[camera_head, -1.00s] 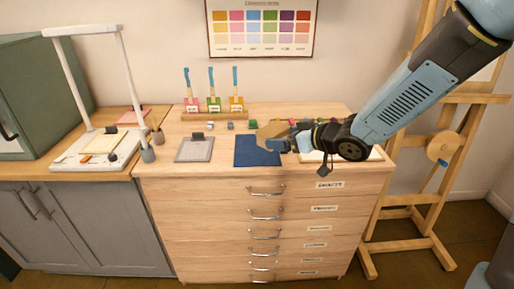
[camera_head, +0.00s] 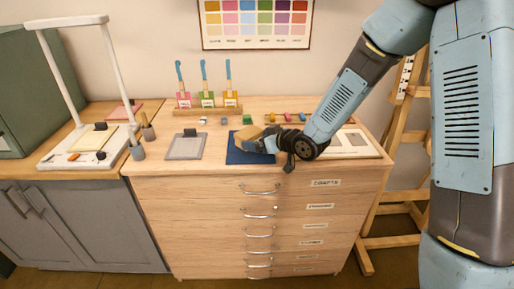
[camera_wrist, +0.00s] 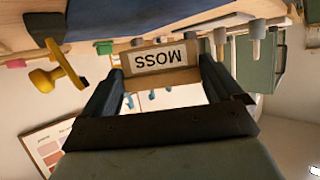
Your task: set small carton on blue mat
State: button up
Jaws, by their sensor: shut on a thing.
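The small carton (camera_head: 248,136) is tan cardboard; the wrist view shows its end (camera_wrist: 160,62) with an upside-down "MOSS" label. My gripper (camera_head: 269,143) is shut on it, with one dark finger on each side in the wrist view. The carton looks tilted in the head view and lies over the far part of the blue mat (camera_head: 240,157). The mat is flat on the drawer cabinet's top and partly hidden by the carton and my gripper. Whether the carton touches the mat cannot be told.
A grey board with a clip (camera_head: 185,149) lies left of the mat. Small coloured blocks (camera_head: 287,117) lie behind my gripper. A pale framed panel (camera_head: 355,146) lies right. A wooden easel (camera_head: 385,190) stands beyond the cabinet.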

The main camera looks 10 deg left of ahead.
aim_at(257, 157)
jog(key=shift+w+a+f, duration=0.15)
jog(key=shift+a+f, duration=0.05)
jog(key=shift+f, duration=0.2)
notch_tip(257, 157, down, 2)
jog(key=shift+d+f, duration=0.1)
jog(key=shift+f, duration=0.25)
jog(key=shift+a+f, duration=0.1)
jog(key=shift+a, duration=0.1)
jog(key=o, duration=0.8)
jog(key=shift+d, duration=0.1)
